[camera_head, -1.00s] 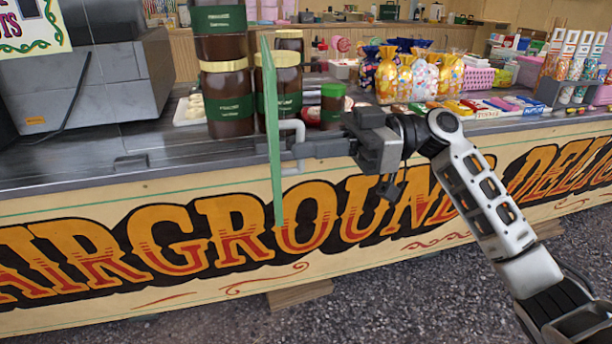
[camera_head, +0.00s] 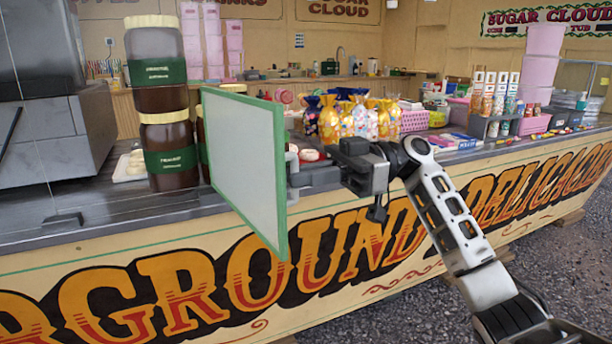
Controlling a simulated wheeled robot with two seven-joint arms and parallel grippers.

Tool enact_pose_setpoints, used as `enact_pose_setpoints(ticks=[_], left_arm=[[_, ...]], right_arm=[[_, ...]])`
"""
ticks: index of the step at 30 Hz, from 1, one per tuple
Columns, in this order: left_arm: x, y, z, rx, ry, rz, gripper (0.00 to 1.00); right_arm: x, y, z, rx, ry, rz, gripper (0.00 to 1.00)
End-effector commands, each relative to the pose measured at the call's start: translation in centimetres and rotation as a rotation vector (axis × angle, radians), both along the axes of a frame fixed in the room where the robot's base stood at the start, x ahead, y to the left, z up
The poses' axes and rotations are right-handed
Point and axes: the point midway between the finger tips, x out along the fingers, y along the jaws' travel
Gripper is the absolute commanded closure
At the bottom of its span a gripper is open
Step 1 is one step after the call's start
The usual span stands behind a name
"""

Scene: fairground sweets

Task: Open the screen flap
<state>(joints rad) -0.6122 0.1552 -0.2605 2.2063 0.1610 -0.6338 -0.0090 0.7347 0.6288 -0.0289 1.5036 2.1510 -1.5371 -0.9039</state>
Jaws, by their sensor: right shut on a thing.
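The screen flap (camera_head: 240,165) is a pale panel in a thin green frame. It stands upright at the counter's front, turned at an angle, with its broad face showing. Its near right edge juts out in front of the counter's painted front. My right gripper (camera_head: 301,176) comes in from the right and is shut on the flap's handle (camera_head: 292,165) at that edge. The jaws partly cover the handle. The flap's far edge is beside the stacked jars, and any hinge there cannot be made out. My left gripper is not in view.
Stacked brown jars (camera_head: 168,150) stand close to the left of the flap. A grey machine (camera_head: 62,130) is further left. Wrapped sweet bags (camera_head: 345,118) and a pink basket (camera_head: 414,120) stand behind my right arm. Gravel ground is open in front of the counter (camera_head: 120,285).

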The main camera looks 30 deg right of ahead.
Motion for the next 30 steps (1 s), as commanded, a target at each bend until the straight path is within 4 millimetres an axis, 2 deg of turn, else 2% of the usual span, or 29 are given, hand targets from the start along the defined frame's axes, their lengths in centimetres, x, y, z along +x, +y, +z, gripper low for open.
enact_pose_setpoints(ticks=[1,3,12,16,20,30], left_arm=[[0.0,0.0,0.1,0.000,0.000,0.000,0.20],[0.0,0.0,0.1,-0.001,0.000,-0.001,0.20],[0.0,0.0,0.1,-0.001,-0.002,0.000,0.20],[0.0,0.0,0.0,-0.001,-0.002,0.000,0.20],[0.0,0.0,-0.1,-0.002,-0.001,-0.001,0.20],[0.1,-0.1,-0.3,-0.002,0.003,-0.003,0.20]], right_arm=[[0.6,-0.2,0.3,0.011,-0.001,-0.027,0.87],[0.6,-0.1,0.3,0.010,-0.001,-0.026,0.68],[0.4,-0.2,0.2,0.009,-0.001,-0.021,0.68],[0.3,-1.1,0.2,0.009,0.000,-0.020,0.68],[0.2,-3.5,0.2,0.009,0.000,-0.023,0.68],[-0.5,-11.6,0.3,0.012,-0.001,-0.024,0.68]])
